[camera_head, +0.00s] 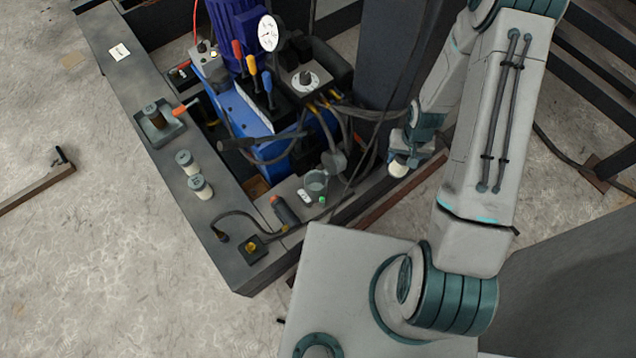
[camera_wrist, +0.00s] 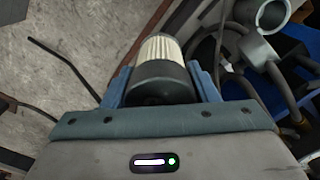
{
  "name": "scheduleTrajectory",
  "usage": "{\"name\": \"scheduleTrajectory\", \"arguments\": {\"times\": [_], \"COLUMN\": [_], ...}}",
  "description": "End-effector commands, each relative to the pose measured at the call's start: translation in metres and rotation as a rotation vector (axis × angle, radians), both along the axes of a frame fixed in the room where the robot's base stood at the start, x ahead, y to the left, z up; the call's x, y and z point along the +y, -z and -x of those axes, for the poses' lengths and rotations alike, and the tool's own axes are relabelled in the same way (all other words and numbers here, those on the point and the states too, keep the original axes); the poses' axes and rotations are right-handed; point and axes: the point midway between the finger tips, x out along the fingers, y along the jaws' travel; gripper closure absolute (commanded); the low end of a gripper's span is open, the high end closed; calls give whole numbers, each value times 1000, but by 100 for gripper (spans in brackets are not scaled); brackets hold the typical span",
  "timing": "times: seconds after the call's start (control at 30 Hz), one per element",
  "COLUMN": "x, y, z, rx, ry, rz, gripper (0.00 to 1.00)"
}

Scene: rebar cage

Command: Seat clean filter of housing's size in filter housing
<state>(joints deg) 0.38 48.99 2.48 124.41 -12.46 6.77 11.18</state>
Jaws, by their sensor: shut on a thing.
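My gripper (camera_wrist: 163,84) is shut on a filter (camera_wrist: 160,52) with white pleats and a dark end cap; its two blue fingers press on the cap from both sides. In the head view my gripper (camera_head: 402,158) hangs to the right of the bench, and the held filter (camera_head: 398,170) shows as a pale tip below it. The filter housing (camera_head: 317,180) is a grey open-topped cup on the bench, left of the gripper. In the wrist view the housing (camera_wrist: 262,14) is at the upper right, apart from the held filter. Two more filters (camera_head: 187,162) (camera_head: 201,187) stand on the bench's left side.
A blue pump unit (camera_head: 245,110) with a gauge (camera_head: 268,33), levers and hoses fills the bench's middle. A dark column (camera_head: 385,65) stands behind my gripper. A black-handled tool (camera_head: 285,209) lies near the housing. A dark cylinder (camera_head: 154,115) stands at left. Cables cross near the housing.

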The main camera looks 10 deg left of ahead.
Motion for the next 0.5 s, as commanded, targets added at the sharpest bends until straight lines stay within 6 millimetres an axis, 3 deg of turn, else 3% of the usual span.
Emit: {"name": "scheduleTrajectory", "arguments": {"times": [0.03, 0.5], "x": [7, 68], "y": [11, 45], "z": [2, 44], "rx": [-3, -4], "ry": [-21, -261], "rz": [-4, -24], "gripper": [75, 75]}}
